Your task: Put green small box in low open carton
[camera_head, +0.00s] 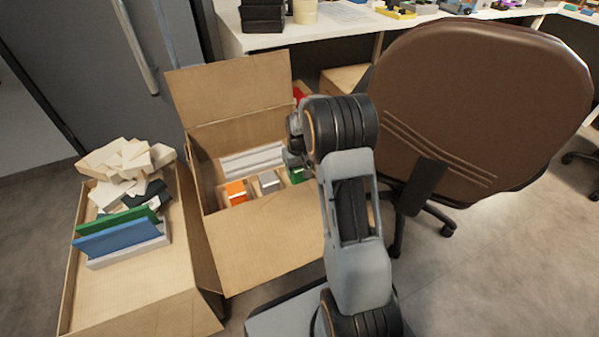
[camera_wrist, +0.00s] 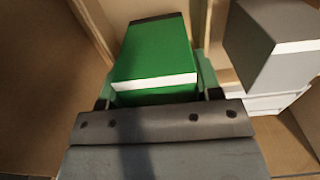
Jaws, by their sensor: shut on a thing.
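The green small box (camera_wrist: 155,60) has a white edge and a dark end. My gripper (camera_wrist: 157,88) is shut on it, with one finger at each side in the wrist view. In the head view the green box (camera_head: 296,175) shows small inside the tall open carton (camera_head: 265,245), partly hidden by my arm. The low open carton (camera_head: 115,285) is at the left. It holds white pieces, dark items and upright green and blue flat boxes at its back and middle; its front floor is bare.
An orange-and-white box (camera_head: 236,192) and a grey box (camera_head: 268,182) stand in the tall carton, left of the green box; the grey box also shows close by in the wrist view (camera_wrist: 275,45). A brown chair (camera_head: 480,100) is at the right. A white desk is behind.

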